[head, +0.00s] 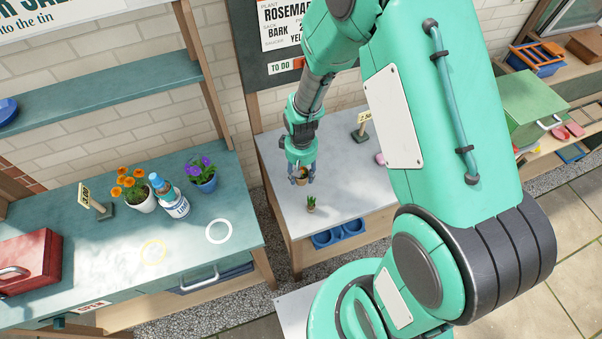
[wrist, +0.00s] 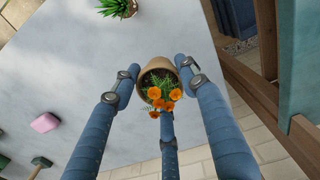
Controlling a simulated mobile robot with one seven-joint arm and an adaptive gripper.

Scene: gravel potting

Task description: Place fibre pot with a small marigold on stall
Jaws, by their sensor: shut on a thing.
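My gripper (head: 302,172) is over the grey table and is shut on a small brown fibre pot (head: 301,181). In the wrist view, the blue fingers of my gripper (wrist: 158,88) close around the fibre pot (wrist: 155,66), which holds a small marigold (wrist: 163,95) with orange flowers. The stall (head: 100,240) is the teal counter at the left.
On the stall stand an orange-flowered white pot (head: 136,189), a labelled bottle (head: 170,200), a purple-flowered blue pot (head: 202,174), a price sign (head: 95,203) and a red toolbox (head: 28,262). A small succulent pot (head: 311,204) stands on the grey table (head: 345,188). Both rings are empty.

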